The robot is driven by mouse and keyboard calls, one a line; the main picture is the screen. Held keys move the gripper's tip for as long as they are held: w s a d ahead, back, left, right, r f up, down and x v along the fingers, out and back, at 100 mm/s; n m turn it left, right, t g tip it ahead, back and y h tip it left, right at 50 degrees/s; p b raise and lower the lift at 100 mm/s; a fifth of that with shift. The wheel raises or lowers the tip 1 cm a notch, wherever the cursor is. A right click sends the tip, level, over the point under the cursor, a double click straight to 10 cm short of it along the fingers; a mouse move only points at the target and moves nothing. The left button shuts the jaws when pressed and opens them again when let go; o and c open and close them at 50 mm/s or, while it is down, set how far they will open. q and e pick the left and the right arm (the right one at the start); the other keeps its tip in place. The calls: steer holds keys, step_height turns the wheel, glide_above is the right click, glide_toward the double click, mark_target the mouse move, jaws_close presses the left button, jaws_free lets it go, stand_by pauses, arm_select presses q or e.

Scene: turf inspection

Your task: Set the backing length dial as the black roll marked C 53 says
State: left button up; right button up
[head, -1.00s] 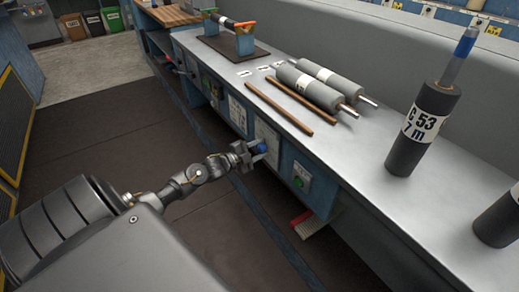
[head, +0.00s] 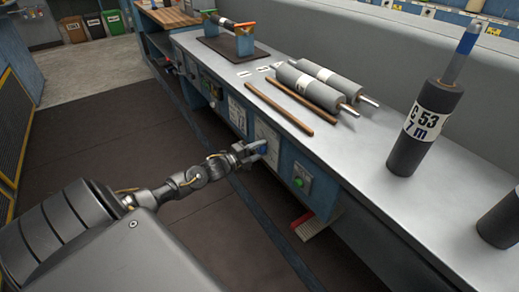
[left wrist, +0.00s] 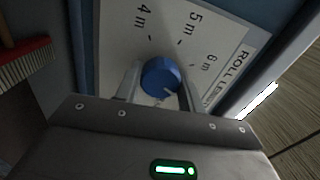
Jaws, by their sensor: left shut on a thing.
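The black roll marked C 53 (head: 407,150) stands upright on the bench; its white label reads "C 53" and "7 m". A blue dial knob (left wrist: 160,77) sits on a white plate (left wrist: 225,45) with marks at 4 m, 5 m and 6 m and a cut-off heading "ROLL LE". A short white line on the knob points to the lower right in the left wrist view, past the 6 m side. My left gripper (head: 262,149) is at the bench's front panel, its two fingers (left wrist: 160,85) shut on the knob. The lower part of the scale is hidden. My right gripper is out of view.
Grey rolls (head: 308,88) and two brown rods lie on the bench top (head: 350,155). Another black roll (head: 503,222) stands at the right edge. A green button box (head: 298,182) is right of the dial. A red-backed brush (head: 308,224) sits low below it.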

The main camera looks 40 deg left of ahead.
arm_select(q)
steer(key=shift+a+r, duration=0.2)
steer(key=shift+r, duration=0.05)
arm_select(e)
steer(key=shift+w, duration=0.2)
arm_select(q)
steer(key=o, duration=0.8)
steer(key=shift+o, duration=0.9)
steer(key=shift+d+f, duration=0.1)
steer(key=shift+f, duration=0.05)
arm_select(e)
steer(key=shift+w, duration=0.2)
arm_select(q)
steer(key=p+v, duration=0.1)
steer(key=v, duration=0.9)
steer(key=shift+s, duration=0.35)
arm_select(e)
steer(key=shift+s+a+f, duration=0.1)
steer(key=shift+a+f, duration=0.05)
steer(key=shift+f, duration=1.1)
